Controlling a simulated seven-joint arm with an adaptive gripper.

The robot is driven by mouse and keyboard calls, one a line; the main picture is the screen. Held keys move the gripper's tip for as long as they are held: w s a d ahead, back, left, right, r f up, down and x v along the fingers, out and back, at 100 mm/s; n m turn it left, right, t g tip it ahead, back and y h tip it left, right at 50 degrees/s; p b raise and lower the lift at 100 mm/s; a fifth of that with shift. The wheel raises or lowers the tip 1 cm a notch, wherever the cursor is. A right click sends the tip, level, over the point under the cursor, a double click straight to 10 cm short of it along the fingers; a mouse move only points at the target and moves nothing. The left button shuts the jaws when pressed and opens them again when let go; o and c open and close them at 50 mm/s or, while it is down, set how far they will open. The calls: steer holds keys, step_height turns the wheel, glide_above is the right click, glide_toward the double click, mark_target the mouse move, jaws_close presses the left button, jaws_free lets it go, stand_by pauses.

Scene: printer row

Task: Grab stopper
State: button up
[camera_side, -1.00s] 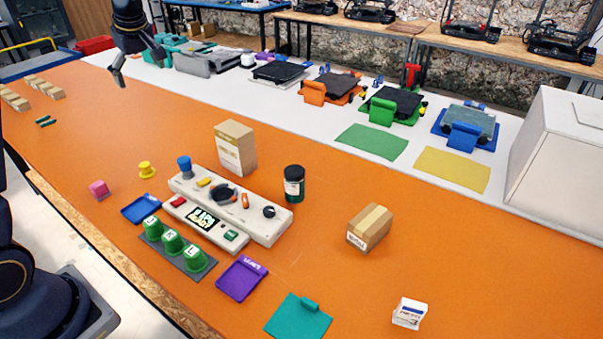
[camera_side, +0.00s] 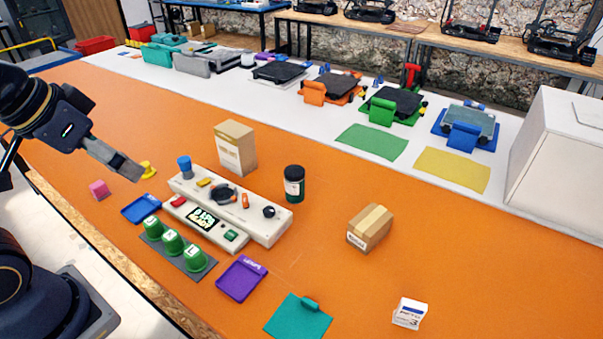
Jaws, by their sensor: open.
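A small yellow flanged piece (camera_side: 149,169), which looks like the stopper, stands upright on the orange table left of the white console. My gripper (camera_side: 131,172) comes in from the left, tilted down, with its fingertips beside the yellow piece in the picture and covering part of it. The gripper is open, and nothing shows between its fingers. I cannot tell from this one view how far above the table the fingertips are. A pink cube-like piece (camera_side: 99,189) sits to the left, apart from the yellow piece.
A blue tray (camera_side: 141,208) and several green cups (camera_side: 172,242) stand in front. A cardboard box (camera_side: 235,148) and dark jar (camera_side: 294,183) stand behind. The table behind the yellow piece is clear.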

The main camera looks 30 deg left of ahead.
steer(key=c, duration=0.7)
